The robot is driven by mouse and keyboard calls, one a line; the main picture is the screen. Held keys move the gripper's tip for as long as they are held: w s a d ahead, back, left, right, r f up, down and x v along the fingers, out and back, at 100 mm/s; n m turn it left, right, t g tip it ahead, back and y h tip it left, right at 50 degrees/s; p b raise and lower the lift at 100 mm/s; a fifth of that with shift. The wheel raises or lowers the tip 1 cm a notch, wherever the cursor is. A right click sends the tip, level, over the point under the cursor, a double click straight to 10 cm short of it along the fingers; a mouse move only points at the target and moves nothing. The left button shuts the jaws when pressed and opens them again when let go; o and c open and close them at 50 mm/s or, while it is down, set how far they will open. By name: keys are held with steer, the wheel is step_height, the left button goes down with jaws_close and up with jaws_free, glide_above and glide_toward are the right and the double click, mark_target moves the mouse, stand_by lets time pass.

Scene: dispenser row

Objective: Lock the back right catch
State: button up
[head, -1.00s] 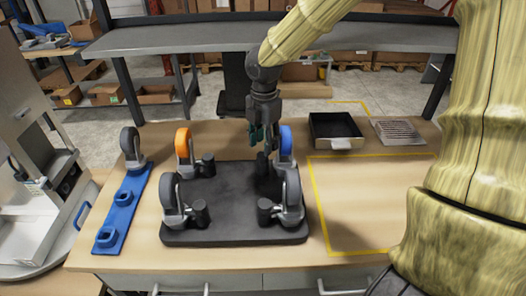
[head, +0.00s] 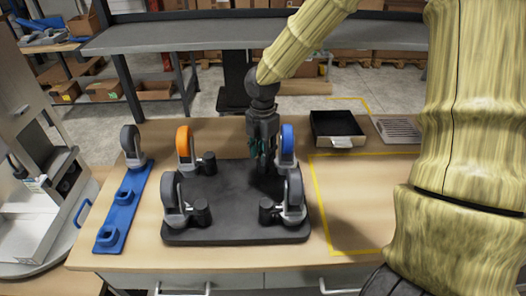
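A black base plate (head: 238,208) lies on the wooden table with a caster wheel at each corner. The back right caster has a blue wheel (head: 287,141). Its catch is hidden behind my gripper. My gripper (head: 263,163) points down just left of the blue wheel, low over the back right of the plate. Its fingers are dark and small here, so I cannot tell whether they are open or touch the catch. The back left caster has an orange wheel (head: 184,143). The front left (head: 170,190) and front right (head: 295,189) casters have grey wheels, with dark round knobs beside them.
A blue rack (head: 122,206) on the left holds one grey caster (head: 130,141) at its far end. A black tray (head: 336,126) and a slotted grey tray (head: 398,130) stand at the back right. The yellow-taped area (head: 370,198) is clear.

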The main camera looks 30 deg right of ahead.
steer(key=shift+s+m+p, duration=0.1)
steer(key=shift+m+p, duration=0.2)
steer(key=shift+c, duration=0.2)
steer(key=m+p, duration=0.2)
steer(key=m, duration=0.1)
steer(key=shift+m, duration=0.4)
steer(key=m+p, duration=0.1)
steer(key=m, duration=0.1)
steer(key=m+p, duration=0.1)
steer(key=m, duration=0.1)
steer(key=shift+w+m, duration=0.2)
steer(key=shift+m, duration=0.1)
steer(key=m+p, duration=0.2)
steer(key=m, duration=0.2)
steer(key=shift+d+f, duration=0.1)
steer(key=shift+w+m+p, duration=0.1)
steer(key=shift+m+p, duration=0.4)
steer(key=shift+m, duration=1.9)
steer(key=shift+f, duration=0.1)
steer(key=o, duration=0.7)
steer(key=shift+d, duration=0.1)
steer(key=shift+o, duration=0.2)
